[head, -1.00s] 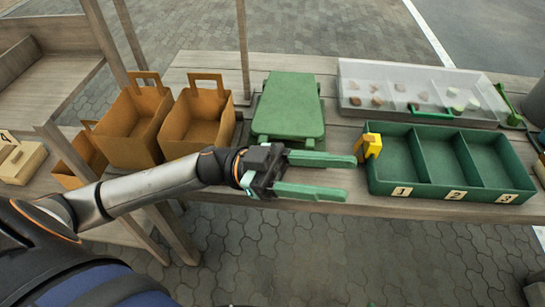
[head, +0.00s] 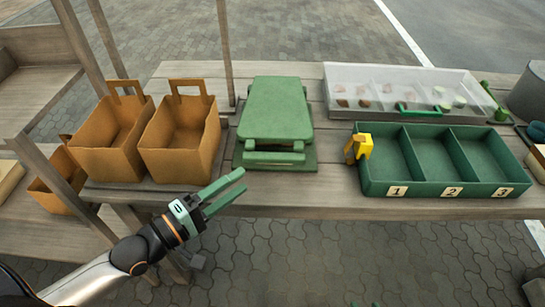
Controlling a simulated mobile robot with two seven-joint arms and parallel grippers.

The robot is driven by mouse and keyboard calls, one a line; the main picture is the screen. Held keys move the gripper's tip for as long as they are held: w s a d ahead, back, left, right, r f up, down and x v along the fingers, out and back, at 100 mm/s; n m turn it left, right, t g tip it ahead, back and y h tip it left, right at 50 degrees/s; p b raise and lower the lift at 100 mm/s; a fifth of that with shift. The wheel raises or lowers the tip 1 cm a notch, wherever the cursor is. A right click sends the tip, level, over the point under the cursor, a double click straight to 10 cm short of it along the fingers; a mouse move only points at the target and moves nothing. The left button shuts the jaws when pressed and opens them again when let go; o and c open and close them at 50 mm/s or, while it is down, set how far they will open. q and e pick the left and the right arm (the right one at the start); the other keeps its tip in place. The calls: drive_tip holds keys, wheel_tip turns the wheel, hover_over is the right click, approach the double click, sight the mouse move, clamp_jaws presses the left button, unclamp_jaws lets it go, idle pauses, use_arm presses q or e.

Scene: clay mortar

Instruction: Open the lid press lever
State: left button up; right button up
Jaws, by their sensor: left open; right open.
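The green press (head: 277,108) stands on the table in the middle of the head view, with its flat lid down on its base plate. A green crossbar (head: 275,157) lies along its front edge and looks like the lever. My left gripper (head: 243,180) is open and empty, in front of and to the left of the press, near the table's front edge. It is apart from the press. A small green tip (head: 366,304) at the bottom edge looks like a finger of my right gripper; the rest is outside the view.
Brown bags (head: 180,140) stand left of the press. A green tray (head: 397,190) with compartments marked 1, 2 and 3 stands to the right, with a yellow and brown piece (head: 364,146) at its left edge. Behind it is a clear-lidded box (head: 400,85).

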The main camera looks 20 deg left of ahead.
sight(268, 161)
use_arm(q)
drive_tip(key=x, duration=1)
drive_tip(key=shift+w+d+b, duration=0.2)
drive_tip(key=shift+w+b, duration=0.15)
clamp_jaws()
idle(1.1)
